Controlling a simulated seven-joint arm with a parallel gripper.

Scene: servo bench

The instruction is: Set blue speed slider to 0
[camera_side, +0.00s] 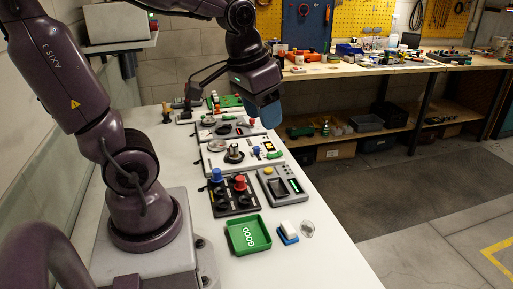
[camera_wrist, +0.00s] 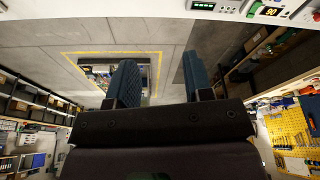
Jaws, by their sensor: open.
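My gripper (camera_side: 268,112) hangs over the far right side of the white bench in the side view, with its blue fingers pointing down. In the wrist view the two fingers of my gripper (camera_wrist: 158,75) are apart with nothing between them. A small blue knob (camera_side: 256,150) stands on a light control panel (camera_side: 215,158), nearer the camera than my gripper; it may be the speed slider, but its scale is too small to read. No blue slider is clear there.
A black panel (camera_side: 235,205) with blue and red knobs, a grey device (camera_side: 280,187), a green tray (camera_side: 247,236) marked GOOD and a blue-and-white block (camera_side: 288,231) stand on the near bench. Another panel (camera_side: 205,134) stands farther back.

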